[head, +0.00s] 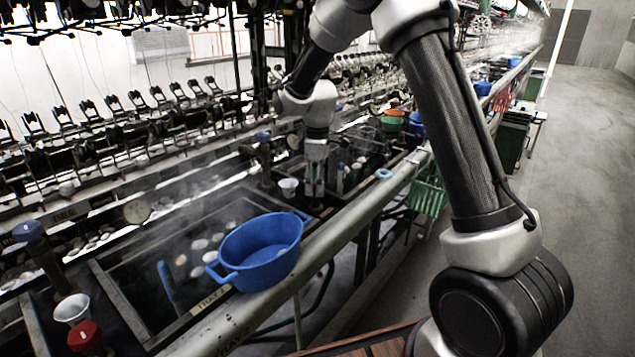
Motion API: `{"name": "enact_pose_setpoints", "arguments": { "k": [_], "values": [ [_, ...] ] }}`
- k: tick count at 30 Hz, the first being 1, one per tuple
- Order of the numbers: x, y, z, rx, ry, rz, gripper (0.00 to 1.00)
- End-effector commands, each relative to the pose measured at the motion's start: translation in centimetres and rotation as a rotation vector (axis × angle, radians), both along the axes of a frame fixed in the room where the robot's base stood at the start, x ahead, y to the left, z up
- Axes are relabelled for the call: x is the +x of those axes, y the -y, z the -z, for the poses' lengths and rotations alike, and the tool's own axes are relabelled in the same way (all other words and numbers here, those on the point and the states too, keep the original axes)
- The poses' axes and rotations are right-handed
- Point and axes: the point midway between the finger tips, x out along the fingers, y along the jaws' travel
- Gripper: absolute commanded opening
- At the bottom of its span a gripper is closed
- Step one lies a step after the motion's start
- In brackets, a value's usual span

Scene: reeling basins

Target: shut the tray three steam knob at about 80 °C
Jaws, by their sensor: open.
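My gripper (315,182) points down over the far basin edge, beyond the blue tub. Its jaws are open and small in view. The tray three steam knob is not clearly visible; my gripper covers the spot just right of a white cup (288,186). A blue-topped post (263,137) stands just left of my gripper. The near basin's rim carries a label that seems to read TRAY 2 (210,300). A red knob (85,336) is at the lower left. No temperature reading is legible.
A blue tub (260,252) sits on the near basin's front edge. Another blue-topped post (45,256) and a white cup (72,309) stand at left. Green and blue bowls (393,120) lie farther along. A green basket (428,190) hangs outside. The floor aisle at right is clear.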

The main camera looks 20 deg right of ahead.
Motion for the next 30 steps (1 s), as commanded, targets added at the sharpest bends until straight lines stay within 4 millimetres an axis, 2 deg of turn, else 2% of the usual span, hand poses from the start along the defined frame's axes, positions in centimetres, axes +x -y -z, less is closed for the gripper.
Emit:
{"name": "enact_pose_setpoints", "arguments": {
  "k": [4, 9, 12, 22, 30],
  "values": [
    [0.0, 0.0, -0.01, 0.0, 0.0, 0.0, 0.61],
    [0.0, 0.0, -0.02, 0.0, 0.0, 0.0, 0.3],
    [0.0, 0.0, -0.03, 0.0, 0.0, 0.001, 0.15],
    [-0.02, 0.0, -0.03, -0.001, 0.0, 0.039, 0.16],
    [-0.08, -0.01, -0.02, -0.002, -0.001, 0.201, 0.16]
  ]
}}
